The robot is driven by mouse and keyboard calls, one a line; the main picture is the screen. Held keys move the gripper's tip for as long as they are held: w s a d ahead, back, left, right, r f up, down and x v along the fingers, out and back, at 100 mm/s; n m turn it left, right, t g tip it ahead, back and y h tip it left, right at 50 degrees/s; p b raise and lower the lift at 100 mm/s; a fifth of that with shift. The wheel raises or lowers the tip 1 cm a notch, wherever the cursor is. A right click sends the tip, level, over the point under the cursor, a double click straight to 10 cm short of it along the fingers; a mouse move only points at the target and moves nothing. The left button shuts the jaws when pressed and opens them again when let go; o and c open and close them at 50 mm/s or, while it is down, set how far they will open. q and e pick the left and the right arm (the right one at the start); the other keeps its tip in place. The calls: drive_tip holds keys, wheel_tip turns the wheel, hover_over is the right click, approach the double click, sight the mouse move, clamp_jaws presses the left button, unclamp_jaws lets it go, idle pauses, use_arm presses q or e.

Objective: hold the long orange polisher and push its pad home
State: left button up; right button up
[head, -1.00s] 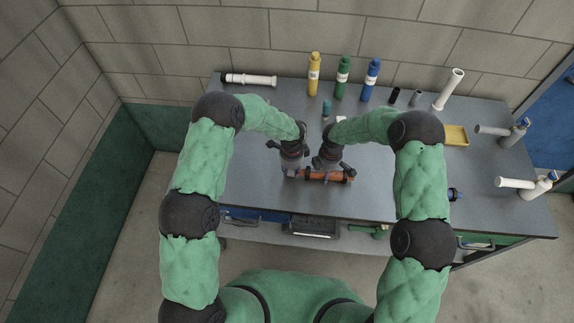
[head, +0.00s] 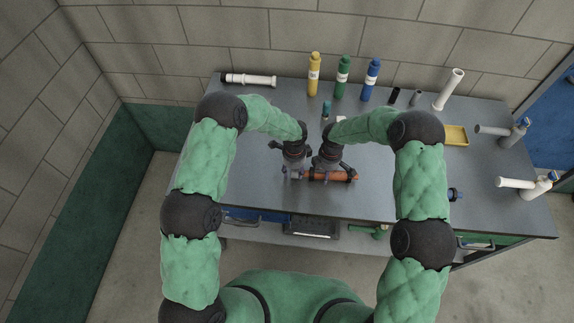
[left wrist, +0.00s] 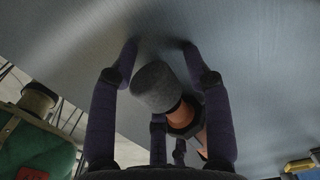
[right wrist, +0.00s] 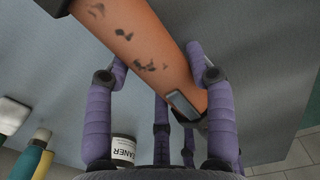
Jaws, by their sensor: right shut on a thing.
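The long orange polisher (head: 334,177) lies level, just above or on the grey bench near its front edge; I cannot tell which. My right gripper (head: 325,168) is shut on its body; in the right wrist view the scuffed orange body (right wrist: 140,45) runs between the fingers. A grey block (right wrist: 183,103) shows on its side. The grey round pad (left wrist: 157,88) is at the polisher's left end. My left gripper (head: 290,168) is open around the pad, with a gap on the left side. How fully the pad is seated is unclear.
Yellow (head: 314,75), green (head: 342,78) and blue (head: 370,80) bottles stand at the back of the bench. A white tube (head: 250,80) lies at back left. A yellow tray (head: 456,135) and white-tubed tools (head: 517,184) sit at right. The bench's left part is clear.

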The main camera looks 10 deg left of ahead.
use_arm(q)
drive_tip(key=shift+d+r, duration=0.1)
drive_tip(key=shift+d, duration=0.1)
drive_tip(key=shift+a+r, duration=0.2)
drive_tip(key=shift+r, duration=3.25)
